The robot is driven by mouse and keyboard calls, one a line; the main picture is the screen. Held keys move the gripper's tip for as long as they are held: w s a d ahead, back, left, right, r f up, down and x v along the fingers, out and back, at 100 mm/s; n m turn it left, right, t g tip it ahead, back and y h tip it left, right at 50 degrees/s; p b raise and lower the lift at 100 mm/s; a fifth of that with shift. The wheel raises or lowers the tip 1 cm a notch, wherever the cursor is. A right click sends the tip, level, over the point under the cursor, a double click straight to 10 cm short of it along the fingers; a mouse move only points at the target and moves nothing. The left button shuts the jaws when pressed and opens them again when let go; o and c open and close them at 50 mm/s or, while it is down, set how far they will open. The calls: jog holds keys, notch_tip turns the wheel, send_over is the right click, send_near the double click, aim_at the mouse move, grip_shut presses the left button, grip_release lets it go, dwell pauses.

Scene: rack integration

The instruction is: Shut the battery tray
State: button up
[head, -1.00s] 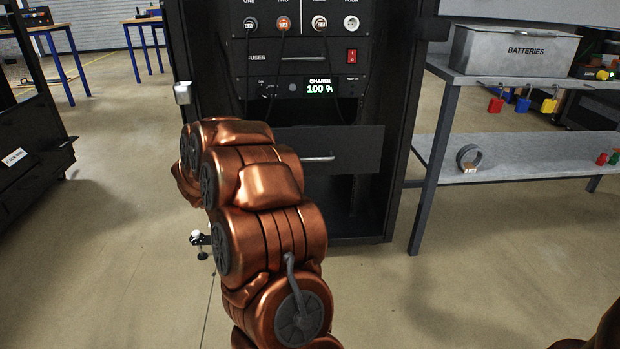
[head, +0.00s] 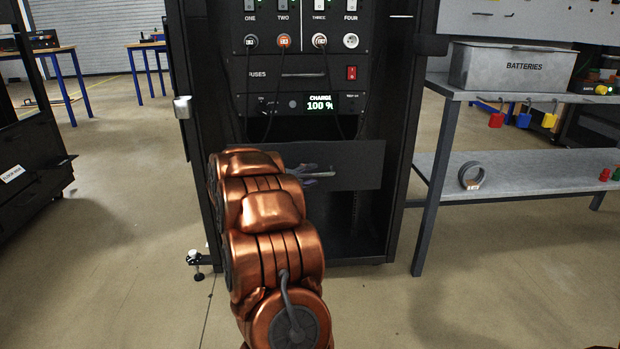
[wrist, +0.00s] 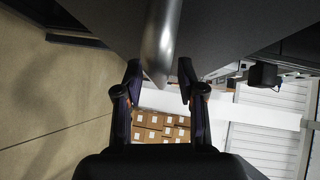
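The battery tray (head: 350,162) is a dark drawer low in the black rack, below the charge panel. Its front appears to stand out from the rack, and cables hang down behind its top edge. Its metal bar handle (wrist: 164,40) shows large in the wrist view. My gripper (head: 315,173) is at the handle in the head view, partly hidden by my copper arm. In the wrist view my gripper (wrist: 160,70) is open, with one finger on each side of the handle and gaps beside it. The tray's inside is hidden.
The charge panel (head: 310,104) reads 100 % above the tray, with several plugged cables (head: 243,85). A metal latch (head: 182,107) sticks out at the rack's left edge.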

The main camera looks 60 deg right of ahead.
jog(key=shift+d, duration=0.15)
grip_shut()
dwell(0.4)
